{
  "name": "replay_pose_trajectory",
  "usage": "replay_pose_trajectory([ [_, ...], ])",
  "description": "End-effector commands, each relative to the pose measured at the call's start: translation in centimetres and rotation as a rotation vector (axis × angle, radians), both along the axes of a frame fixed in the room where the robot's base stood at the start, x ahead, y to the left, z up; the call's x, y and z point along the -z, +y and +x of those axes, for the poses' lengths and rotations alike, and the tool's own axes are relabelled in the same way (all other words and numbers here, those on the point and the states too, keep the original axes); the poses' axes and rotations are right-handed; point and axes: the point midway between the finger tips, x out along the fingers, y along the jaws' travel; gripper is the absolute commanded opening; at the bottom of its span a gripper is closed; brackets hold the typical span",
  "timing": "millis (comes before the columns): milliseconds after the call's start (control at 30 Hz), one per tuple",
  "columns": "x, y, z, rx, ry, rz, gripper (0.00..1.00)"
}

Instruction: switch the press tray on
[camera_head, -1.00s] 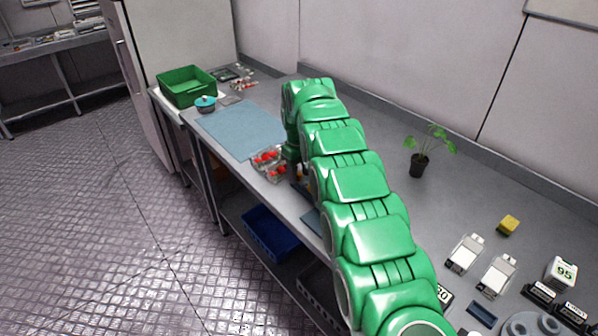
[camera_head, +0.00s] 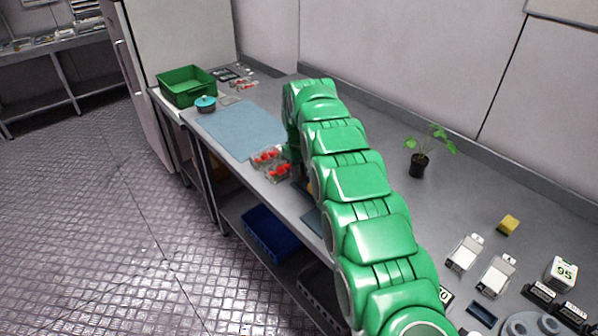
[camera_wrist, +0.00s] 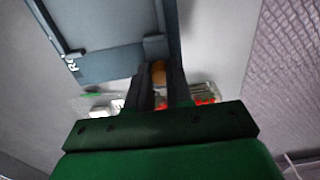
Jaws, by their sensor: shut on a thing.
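A dark blue-grey tray-like thing (camera_wrist: 100,25) with white lettering fills the upper left of the wrist view; I take it for the press tray. My gripper (camera_wrist: 160,82) points at its lower edge. The dark fingers are shut on a small orange-brown knob (camera_wrist: 158,72), which shows between the fingertips. Whether the knob joins the tray is hard to tell.
Clear punnets of red berries (camera_head: 270,161) sit close left of my gripper, by a blue mat (camera_head: 235,128). A green crate (camera_head: 187,88) and teal pot (camera_head: 205,104) stand farther back. A potted plant (camera_head: 418,165), white boxes (camera_head: 497,277) and a yellow block (camera_head: 508,225) are right of my arm.

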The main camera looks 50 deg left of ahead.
Motion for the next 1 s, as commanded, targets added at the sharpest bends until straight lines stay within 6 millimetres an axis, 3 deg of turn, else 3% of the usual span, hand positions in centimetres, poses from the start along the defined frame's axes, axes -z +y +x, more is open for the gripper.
replay_pose_trajectory([
  [633, -0.2, -3.9, -0.2, -0.003, 0.002, 0.001, 0.0],
  [1000, -0.2, -4.4, -0.2, -0.002, 0.0, 0.002, 0.0],
])
